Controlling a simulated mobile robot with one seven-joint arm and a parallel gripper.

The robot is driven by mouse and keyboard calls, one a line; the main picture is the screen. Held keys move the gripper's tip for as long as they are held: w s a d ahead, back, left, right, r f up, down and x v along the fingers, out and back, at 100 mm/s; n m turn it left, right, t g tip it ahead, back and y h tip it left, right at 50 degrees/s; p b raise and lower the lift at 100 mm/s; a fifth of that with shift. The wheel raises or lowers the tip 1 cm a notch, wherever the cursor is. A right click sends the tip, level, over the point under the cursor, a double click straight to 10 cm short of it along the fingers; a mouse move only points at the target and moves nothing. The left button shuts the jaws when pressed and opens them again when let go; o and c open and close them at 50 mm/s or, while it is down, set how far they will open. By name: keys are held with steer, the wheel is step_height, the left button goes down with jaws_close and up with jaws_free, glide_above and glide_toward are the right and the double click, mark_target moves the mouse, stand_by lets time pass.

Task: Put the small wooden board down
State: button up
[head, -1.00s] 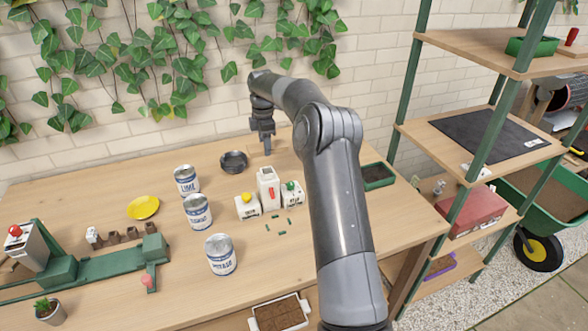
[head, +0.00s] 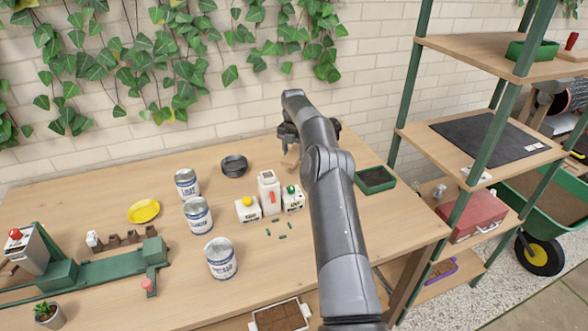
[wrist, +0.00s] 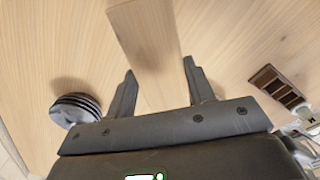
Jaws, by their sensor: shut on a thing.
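The small wooden board is a pale plank; in the wrist view the board (wrist: 150,50) runs between my two fingers and out past their tips. My gripper (wrist: 159,68) is shut on it. In the head view my gripper is at the back of the bench, right of the black round dish, and the board (head: 291,158) shows as a small pale piece below it. Most of the board is hidden there by my arm. I cannot tell whether the board touches the bench top.
The black dish (head: 234,162) stands left of the gripper. White bottles (head: 269,195) and several tins (head: 198,215) stand nearer the front. A green tray (head: 375,180) lies right of my arm. The brick wall (head: 130,155) is close behind. Bare bench top (head: 90,190) lies at the back left.

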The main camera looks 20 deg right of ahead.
mark_target(294, 173)
steer(key=shift+f, duration=3.3)
steer(key=o, duration=1.1)
steer(key=shift+f, duration=0.15)
